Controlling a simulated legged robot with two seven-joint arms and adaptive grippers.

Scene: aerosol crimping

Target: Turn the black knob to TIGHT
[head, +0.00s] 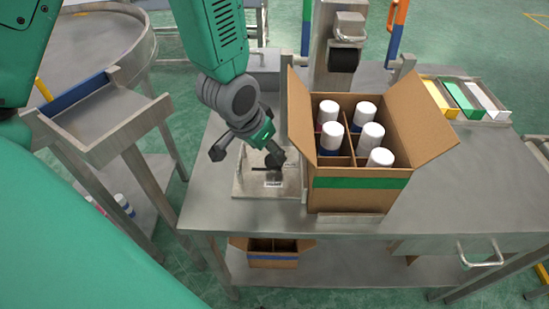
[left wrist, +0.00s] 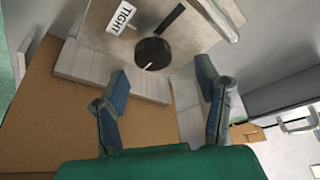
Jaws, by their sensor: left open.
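The black knob (left wrist: 152,54) sits on a pale metal panel (left wrist: 100,36) in the left wrist view. A short white mark on the knob points toward the bottom of that picture, away from the TIGHT label (left wrist: 122,17). A black bar (left wrist: 170,18) lies on the panel beside the label. My left gripper (left wrist: 167,88) is open, its two fingers spread, with the knob ahead of and between the fingertips and apart from them. In the head view my left gripper (head: 246,154) hangs over the panel (head: 243,186). There the knob is hard to separate from the dark finger. My right gripper is out of view.
An open cardboard box (head: 345,195) with several white-capped cans stands directly right of the panel on the steel table (head: 480,190). A metal post with a dark part (head: 344,60) rises behind it. Coloured trays (head: 462,98) lie at the back right. The right tabletop is clear.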

